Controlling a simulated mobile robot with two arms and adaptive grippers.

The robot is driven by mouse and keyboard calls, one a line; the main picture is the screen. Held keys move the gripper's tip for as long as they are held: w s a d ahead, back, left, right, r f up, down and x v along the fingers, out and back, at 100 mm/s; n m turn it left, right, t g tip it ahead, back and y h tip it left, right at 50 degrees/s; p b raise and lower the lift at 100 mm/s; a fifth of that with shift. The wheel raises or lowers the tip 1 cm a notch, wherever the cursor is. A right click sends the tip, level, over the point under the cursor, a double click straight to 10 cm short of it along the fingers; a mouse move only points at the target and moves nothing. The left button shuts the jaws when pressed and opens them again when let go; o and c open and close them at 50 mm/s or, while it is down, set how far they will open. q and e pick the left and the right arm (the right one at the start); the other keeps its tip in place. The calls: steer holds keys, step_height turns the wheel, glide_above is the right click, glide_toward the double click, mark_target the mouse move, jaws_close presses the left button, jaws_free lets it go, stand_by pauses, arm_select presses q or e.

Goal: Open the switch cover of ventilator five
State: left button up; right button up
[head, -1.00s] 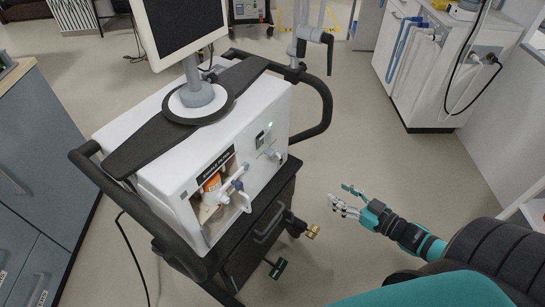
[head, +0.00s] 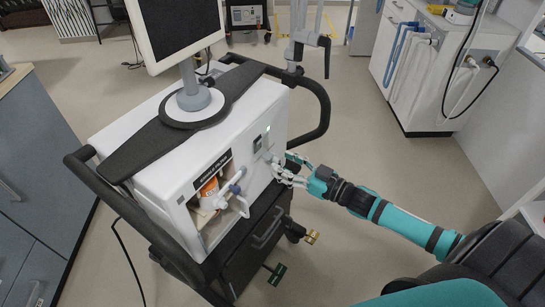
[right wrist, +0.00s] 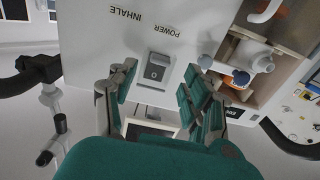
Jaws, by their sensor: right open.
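The white ventilator (head: 160,150) stands on a dark cart in the head view. Its number cannot be read. In the right wrist view, its front (right wrist: 205,30) appears upside down, with a grey power switch unit (right wrist: 157,70) beside the word POWER. I cannot clearly tell whether its cover is closed. My right gripper (head: 284,170) is at the right part of the front, close to the switch. In the right wrist view, the open fingers of my right gripper (right wrist: 152,97) lie on either side below the switch unit, with nothing between them. My left gripper is not in view.
An open bay (head: 212,195) with an orange-labelled bottle and pale fittings is left of the switch. A black handle rail (head: 323,105) curves around the cart's right side. A monitor (head: 180,30) stands on top.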

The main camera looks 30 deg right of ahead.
mark_target(271, 157)
steer(key=shift+x, duration=2.3)
